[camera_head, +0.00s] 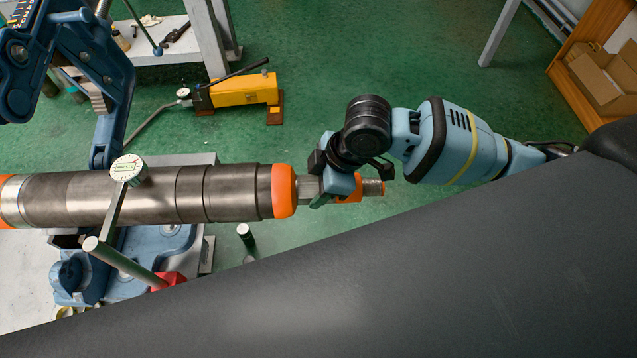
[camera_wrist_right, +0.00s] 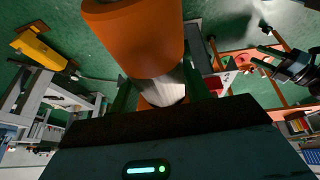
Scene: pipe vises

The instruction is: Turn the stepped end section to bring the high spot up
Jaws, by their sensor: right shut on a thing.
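The steel pipe (camera_head: 150,195) lies level across the left of the head view, held at the blue vise (camera_head: 110,120). Its stepped end section (camera_head: 308,188) narrows to the right past an orange band (camera_head: 284,191) and ends in a threaded tip (camera_head: 373,187). My right gripper (camera_head: 335,184) is shut on this end section. In the right wrist view the orange band (camera_wrist_right: 135,40) and the metal neck (camera_wrist_right: 160,86) show just beyond the gripper. A dial gauge (camera_head: 128,169) stands over the pipe on a rod. My left gripper is not in view.
A yellow hydraulic pump (camera_head: 243,91) with a black handle sits on the green floor behind the pipe. A grey bench (camera_head: 160,45) stands at the back left. An open cardboard box (camera_head: 598,80) is at the far right. A dark rod stub (camera_head: 245,236) stands below the pipe.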

